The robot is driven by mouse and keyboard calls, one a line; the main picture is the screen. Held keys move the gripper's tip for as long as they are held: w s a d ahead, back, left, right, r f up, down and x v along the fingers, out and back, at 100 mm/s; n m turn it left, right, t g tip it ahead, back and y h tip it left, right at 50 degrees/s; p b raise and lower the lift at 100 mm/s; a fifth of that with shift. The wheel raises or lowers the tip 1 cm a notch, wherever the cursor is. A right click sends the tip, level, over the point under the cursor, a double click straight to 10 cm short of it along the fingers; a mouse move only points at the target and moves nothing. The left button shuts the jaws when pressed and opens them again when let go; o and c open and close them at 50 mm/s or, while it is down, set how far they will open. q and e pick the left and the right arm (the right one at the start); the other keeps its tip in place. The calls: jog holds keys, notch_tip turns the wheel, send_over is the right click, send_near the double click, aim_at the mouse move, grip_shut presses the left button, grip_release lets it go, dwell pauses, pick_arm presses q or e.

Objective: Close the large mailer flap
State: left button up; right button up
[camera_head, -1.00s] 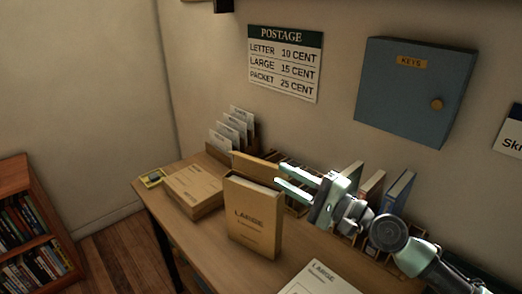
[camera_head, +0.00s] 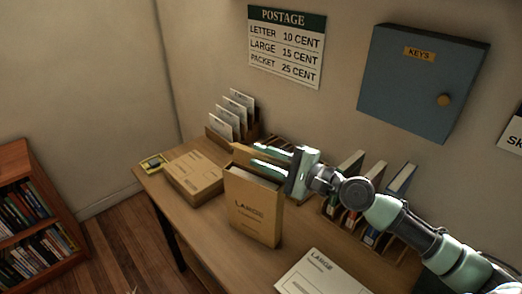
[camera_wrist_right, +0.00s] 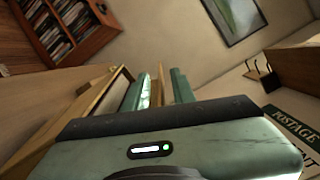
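The large mailer (camera_head: 254,215) is a brown box standing upright on the desk, marked LARGE, with its top open. Its flap (camera_head: 241,152) stands up at the back of the opening, partly hidden by my gripper. My right gripper (camera_head: 261,162) is open at the mailer's top, with its fingers pointing left. In the right wrist view, the two fingers (camera_wrist_right: 160,90) are spread, with a thin tan edge between them that looks like the flap. Whether either finger touches it, I cannot tell. My left gripper is not in view.
A flat brown parcel (camera_head: 196,177) lies left of the mailer. A rack of white envelopes (camera_head: 231,115) stands behind. Upright books (camera_head: 372,205) in a rack stand to the right. A white LARGE envelope (camera_head: 322,273) lies in front. A blue key cabinet (camera_head: 420,82) hangs above.

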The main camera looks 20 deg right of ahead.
jog(key=shift+w+a, duration=0.15)
grip_shut()
dwell(1.4)
